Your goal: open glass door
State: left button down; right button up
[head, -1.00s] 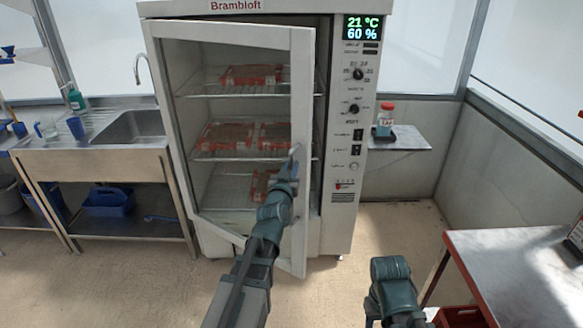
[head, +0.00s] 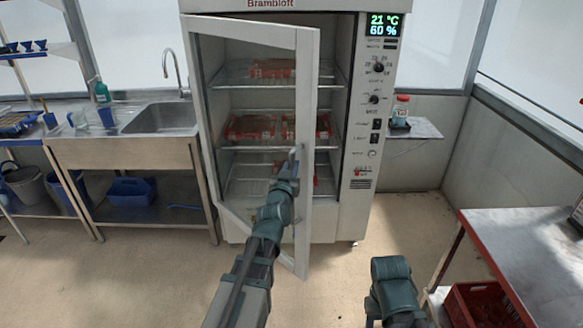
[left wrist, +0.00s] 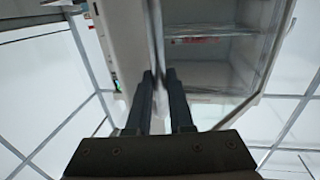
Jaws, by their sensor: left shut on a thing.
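The glass door (head: 308,90) has a white frame and is hinged on the left of a white Brambloft cabinet (head: 365,35). It stands partly open, its free right edge swung out toward me. The lower part of its right side is partly behind my left arm. My left gripper (head: 294,158) is shut on the door handle (left wrist: 155,40) at that edge. The handle runs between the two fingers in the left wrist view. My right arm shows at the lower right of the head view, but its gripper is not visible.
Wire shelves inside hold red-and-brown packs (head: 272,68). A steel sink (head: 165,118) stands left of the cabinet. A small shelf (head: 425,128) with a red-capped bottle (head: 400,110) is to the right. A metal table (head: 525,245) and red crate (head: 485,305) are at the lower right.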

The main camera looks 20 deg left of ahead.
pick_arm(q)
jog(key=shift+w+a, duration=0.1)
jog(key=shift+a, duration=0.1)
jog(key=c, duration=0.8)
grip_release()
jog(key=shift+a, duration=0.1)
